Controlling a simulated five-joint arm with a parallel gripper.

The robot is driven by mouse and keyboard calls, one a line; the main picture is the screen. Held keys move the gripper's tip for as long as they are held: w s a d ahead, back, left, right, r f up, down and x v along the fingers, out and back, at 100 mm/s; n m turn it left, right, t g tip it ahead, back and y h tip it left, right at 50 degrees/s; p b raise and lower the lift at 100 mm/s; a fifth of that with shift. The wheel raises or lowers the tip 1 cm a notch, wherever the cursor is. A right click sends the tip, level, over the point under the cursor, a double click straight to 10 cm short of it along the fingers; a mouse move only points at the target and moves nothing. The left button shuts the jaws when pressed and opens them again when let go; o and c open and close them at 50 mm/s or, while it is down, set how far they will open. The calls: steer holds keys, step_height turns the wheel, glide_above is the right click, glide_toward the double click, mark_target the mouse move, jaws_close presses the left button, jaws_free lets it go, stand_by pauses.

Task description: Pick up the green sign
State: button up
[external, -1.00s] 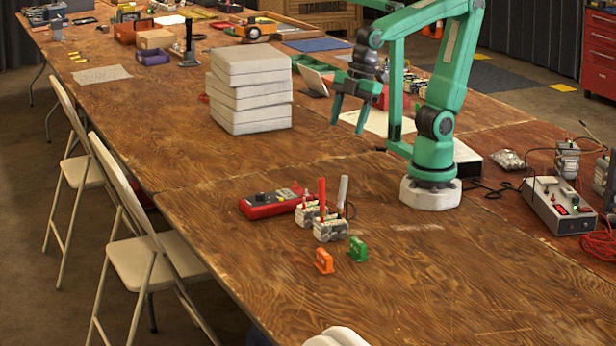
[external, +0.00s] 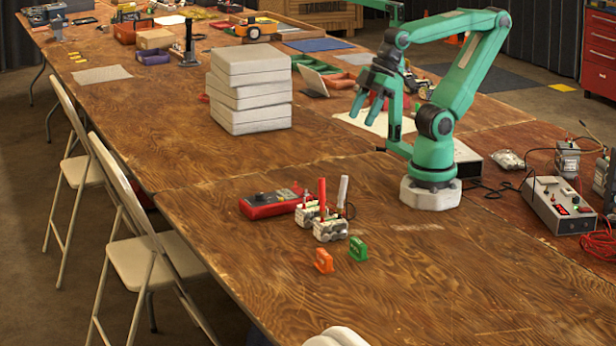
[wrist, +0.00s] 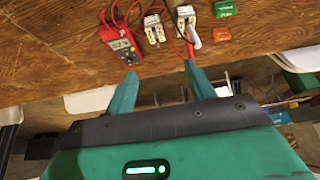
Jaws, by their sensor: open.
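The green sign (external: 357,249) stands upright on the wooden table, just right of an orange sign (external: 324,261). In the wrist view the green sign (wrist: 227,8) is near the top edge, right of centre, with the orange sign (wrist: 221,34) below it. My gripper (external: 367,108) is open and empty, raised above the table behind the signs and well apart from them. Its two spread fingers also show in the wrist view (wrist: 160,82).
A stack of pale boxes (external: 250,90) stands further back left. A grey power supply (external: 557,208) sits at right. The table front is clear.

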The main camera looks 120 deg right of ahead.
steer(key=o, duration=0.5)
steer(key=shift+r, duration=0.1)
